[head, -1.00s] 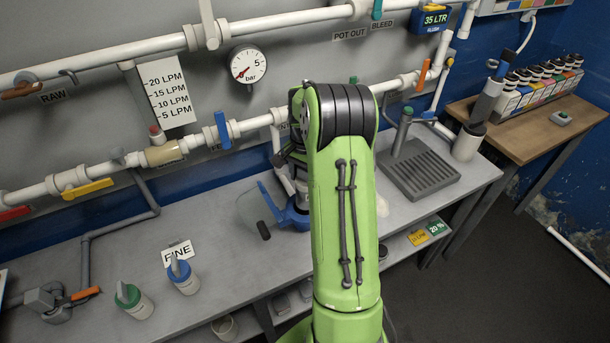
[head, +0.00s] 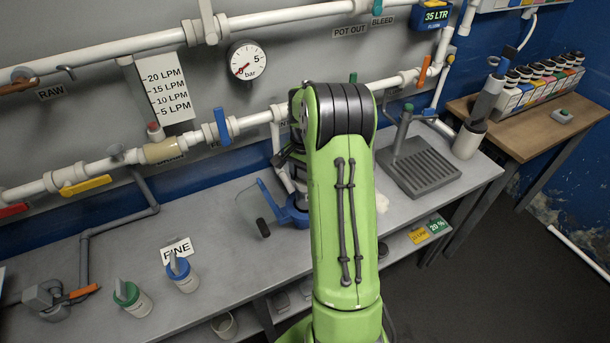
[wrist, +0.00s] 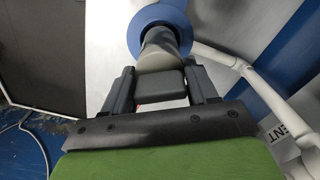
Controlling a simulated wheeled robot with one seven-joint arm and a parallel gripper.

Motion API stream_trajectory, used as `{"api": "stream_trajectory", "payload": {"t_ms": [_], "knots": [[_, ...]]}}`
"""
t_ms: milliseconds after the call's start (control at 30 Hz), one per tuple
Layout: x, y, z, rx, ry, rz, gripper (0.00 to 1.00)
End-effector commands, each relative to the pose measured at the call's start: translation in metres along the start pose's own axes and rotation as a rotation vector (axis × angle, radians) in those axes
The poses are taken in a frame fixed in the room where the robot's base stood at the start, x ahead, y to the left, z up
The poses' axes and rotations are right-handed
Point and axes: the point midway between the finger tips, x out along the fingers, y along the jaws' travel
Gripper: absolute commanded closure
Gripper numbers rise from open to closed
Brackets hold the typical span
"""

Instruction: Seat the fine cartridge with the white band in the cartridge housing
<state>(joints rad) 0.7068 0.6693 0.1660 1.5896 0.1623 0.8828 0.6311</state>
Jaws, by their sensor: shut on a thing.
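My gripper (wrist: 155,90) is shut on a grey block-like tab (wrist: 160,87) in the wrist view. A pale grey rounded body (wrist: 161,57), apparently the cartridge, lies beyond the tab. It runs into or behind a blue ring (wrist: 133,37), apparently the housing; I cannot tell how deep it sits. A white band cannot be made out.
A green-capped cartridge (head: 133,299) and a blue-capped one (head: 183,276) stand on the bench at left, near a FINE card (head: 177,250). White pipes (head: 115,165) run along the wall. A grey drain tray (head: 420,172) is at right. The bench between cartridges and blue fitting is clear.

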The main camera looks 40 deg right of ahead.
Motion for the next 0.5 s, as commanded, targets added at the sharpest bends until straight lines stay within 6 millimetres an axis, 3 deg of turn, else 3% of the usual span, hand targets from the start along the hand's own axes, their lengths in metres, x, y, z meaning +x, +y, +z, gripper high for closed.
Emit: {"api": "stream_trajectory", "payload": {"t_ms": [500], "knots": [[0.0084, -0.0002, 0.0, 0.0, 0.001, 0.0, 1.0]]}}
